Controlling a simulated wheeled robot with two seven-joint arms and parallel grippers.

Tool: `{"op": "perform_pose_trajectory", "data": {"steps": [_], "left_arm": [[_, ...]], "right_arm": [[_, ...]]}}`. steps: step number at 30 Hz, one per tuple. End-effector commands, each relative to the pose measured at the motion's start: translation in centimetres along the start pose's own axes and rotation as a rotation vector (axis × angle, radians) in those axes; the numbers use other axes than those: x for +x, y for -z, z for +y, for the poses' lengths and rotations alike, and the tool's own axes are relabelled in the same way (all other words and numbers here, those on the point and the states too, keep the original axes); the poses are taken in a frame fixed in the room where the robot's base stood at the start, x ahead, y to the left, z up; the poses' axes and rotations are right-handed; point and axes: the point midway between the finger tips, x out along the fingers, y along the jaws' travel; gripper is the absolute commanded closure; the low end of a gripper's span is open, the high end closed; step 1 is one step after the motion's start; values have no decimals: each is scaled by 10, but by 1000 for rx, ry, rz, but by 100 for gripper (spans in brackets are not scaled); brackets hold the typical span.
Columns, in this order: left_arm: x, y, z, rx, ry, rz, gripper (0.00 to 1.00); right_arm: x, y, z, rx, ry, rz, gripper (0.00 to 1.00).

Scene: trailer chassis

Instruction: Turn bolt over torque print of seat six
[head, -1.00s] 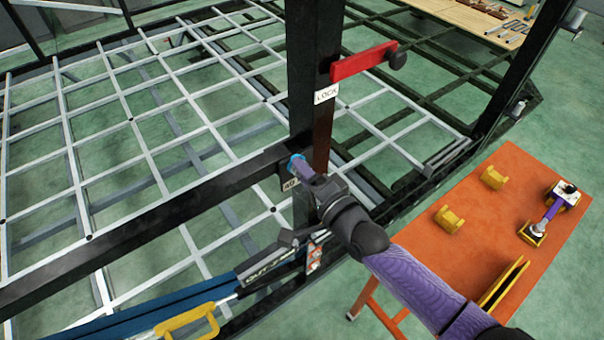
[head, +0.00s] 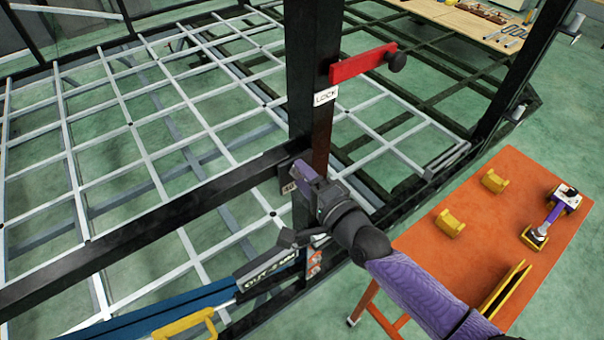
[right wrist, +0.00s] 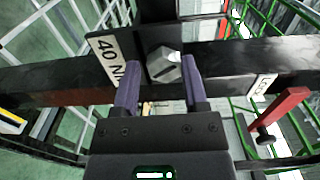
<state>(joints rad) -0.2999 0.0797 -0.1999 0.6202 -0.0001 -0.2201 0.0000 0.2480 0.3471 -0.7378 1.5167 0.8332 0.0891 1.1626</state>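In the right wrist view, a grey hex bolt (right wrist: 163,66) with a dark line on its head sits on a dark plate on the black frame beam (right wrist: 60,82). The torque print (right wrist: 108,62), a white label reading "40 N" with its end cut off, is left of the bolt. My right gripper (right wrist: 160,78) is open, its purple fingers either side of the bolt head. The right finger is close to the bolt; a gap shows at the left one. I cannot tell contact. In the head view, my right gripper (head: 300,175) is at the beam-post joint and hides the bolt. My left gripper is not in view.
A red lever (head: 362,64) with a dark knob and a "LOCK" label (head: 325,95) are on the post above. An orange table (head: 470,235) with yellow blocks and a purple-white tool (head: 550,215) stands right. A yellow handle (head: 185,325) is at the bottom.

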Motion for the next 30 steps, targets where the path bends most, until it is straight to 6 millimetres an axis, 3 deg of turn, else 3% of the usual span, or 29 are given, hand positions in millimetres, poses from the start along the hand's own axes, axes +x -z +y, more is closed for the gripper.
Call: {"op": "perform_pose_trajectory", "data": {"steps": [1, 3, 4, 14, 24, 30], "left_arm": [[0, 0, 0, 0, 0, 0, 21], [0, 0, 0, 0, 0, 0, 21], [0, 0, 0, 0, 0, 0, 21], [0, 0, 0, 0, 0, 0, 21], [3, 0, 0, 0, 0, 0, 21], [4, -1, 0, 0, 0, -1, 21]], "right_arm": [[0, 0, 1, 0, -2, 0, 37], [0, 0, 0, 0, 1, 0, 22], [0, 0, 0, 0, 2, 0, 21], [-6, 0, -2, 0, 6, 0, 21], [-83, 0, 1, -1, 1, 0, 21], [-99, 0, -1, 0, 4, 1, 21]]}}
